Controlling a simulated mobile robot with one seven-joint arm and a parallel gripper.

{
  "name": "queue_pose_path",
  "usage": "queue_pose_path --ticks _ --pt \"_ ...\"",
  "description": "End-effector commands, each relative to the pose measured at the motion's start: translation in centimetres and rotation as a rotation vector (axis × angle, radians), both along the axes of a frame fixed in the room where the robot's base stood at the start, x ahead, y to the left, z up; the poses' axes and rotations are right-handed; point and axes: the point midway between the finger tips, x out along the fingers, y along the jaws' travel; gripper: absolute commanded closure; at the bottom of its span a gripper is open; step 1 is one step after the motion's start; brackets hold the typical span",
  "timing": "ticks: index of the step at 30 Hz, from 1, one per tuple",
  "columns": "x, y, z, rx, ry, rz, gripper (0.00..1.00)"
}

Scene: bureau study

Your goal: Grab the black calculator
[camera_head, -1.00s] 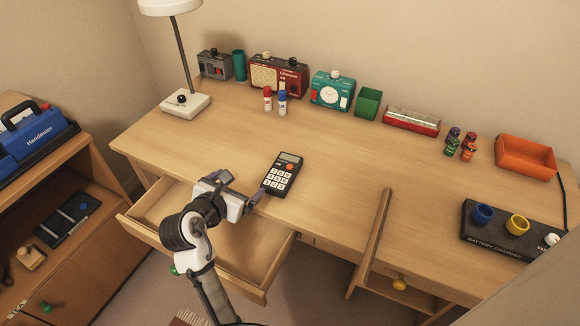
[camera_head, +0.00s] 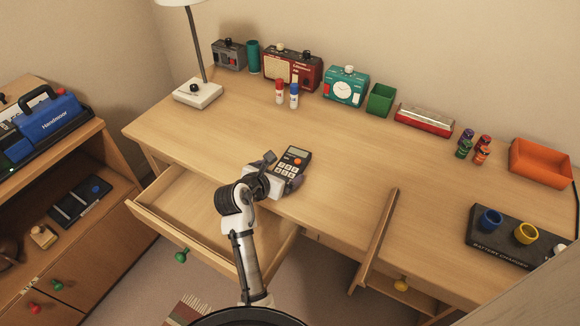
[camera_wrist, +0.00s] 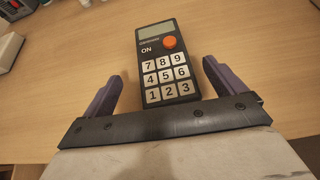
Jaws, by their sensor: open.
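The black calculator (camera_head: 293,160) lies flat on the desk near its front edge, with white number keys, an orange button and a grey display. In the wrist view the calculator (camera_wrist: 163,68) sits between my two spread fingers, its lower keys nearest the palm and its display end pointing away. My gripper (camera_head: 281,170) is open at the calculator's near end; in the wrist view the gripper (camera_wrist: 160,88) has a finger on each side, with a visible gap on both sides.
The desk (camera_head: 350,170) is clear around the calculator. An open drawer (camera_head: 190,215) lies below my arm. Red and blue markers (camera_head: 287,95) and radios stand at the back. A battery charger (camera_head: 510,238) sits at right.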

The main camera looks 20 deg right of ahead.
Motion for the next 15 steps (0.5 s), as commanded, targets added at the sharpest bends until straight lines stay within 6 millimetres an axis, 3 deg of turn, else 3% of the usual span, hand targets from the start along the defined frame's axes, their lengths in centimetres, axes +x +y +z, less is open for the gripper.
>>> queue_pose_path --ticks 7,15 --pt "1.8 -3.0 -1.2 0.0 0.001 -0.003 0.05" --pt "2.3 -3.5 -1.7 0.0 0.001 -0.001 0.05"
